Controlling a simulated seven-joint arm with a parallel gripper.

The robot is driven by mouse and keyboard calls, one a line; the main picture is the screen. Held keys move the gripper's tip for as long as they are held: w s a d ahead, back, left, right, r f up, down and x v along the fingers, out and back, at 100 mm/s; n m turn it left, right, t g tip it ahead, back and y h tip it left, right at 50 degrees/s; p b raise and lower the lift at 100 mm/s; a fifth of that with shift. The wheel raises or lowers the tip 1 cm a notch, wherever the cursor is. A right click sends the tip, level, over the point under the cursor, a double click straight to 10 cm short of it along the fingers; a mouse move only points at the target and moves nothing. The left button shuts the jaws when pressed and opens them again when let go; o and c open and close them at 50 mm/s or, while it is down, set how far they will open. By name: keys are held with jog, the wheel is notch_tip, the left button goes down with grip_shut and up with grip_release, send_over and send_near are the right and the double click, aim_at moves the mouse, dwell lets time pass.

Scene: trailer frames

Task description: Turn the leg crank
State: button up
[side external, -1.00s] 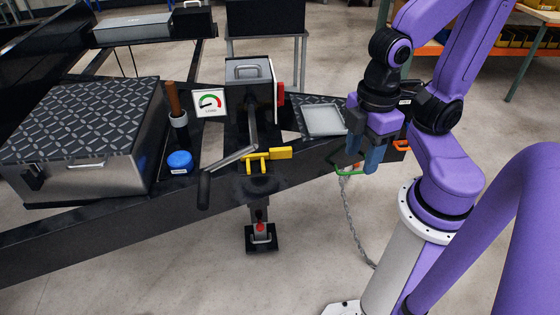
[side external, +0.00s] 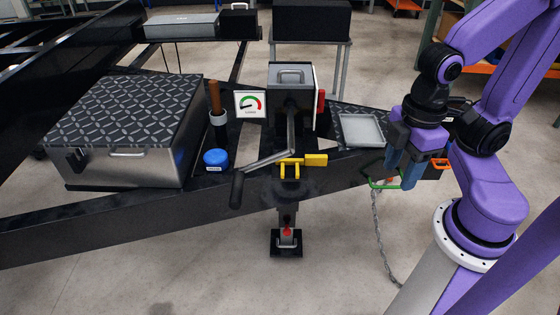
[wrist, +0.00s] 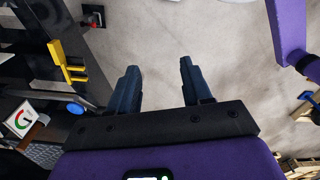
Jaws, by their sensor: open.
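The leg crank (side external: 266,162) is a grey bent arm on the front of the trailer leg. It slants down and left to a black grip (side external: 237,188). The leg (side external: 286,218) below ends in a foot plate (side external: 286,243) on the floor. My gripper (side external: 400,181) hangs to the right of the crank, well apart from it, beside the frame. In the wrist view, its two dark blue fingers (wrist: 158,82) are spread and empty over the floor.
A yellow latch (side external: 302,160) is close beside the crank. A blue cap (side external: 216,159), a gauge (side external: 250,105) and a metal toolbox (side external: 130,163) are to the left. A grey tray (side external: 362,130) and hanging chain (side external: 378,225) are near my gripper. Floor in front is clear.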

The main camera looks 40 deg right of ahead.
jog(key=shift+o, duration=0.9)
jog(key=n, duration=1.4)
send_over(237, 185)
jog(key=s+d, duration=0.1)
notch_tip(237, 185, down, 4)
jog(key=shift+t, duration=0.3)
jog(key=f, duration=1.1)
jog(key=w+f, duration=0.1)
jog(key=f, duration=0.4)
jog(key=shift+a+f, duration=0.25)
jog(key=shift+a, duration=0.15)
jog(key=shift+c, duration=0.2)
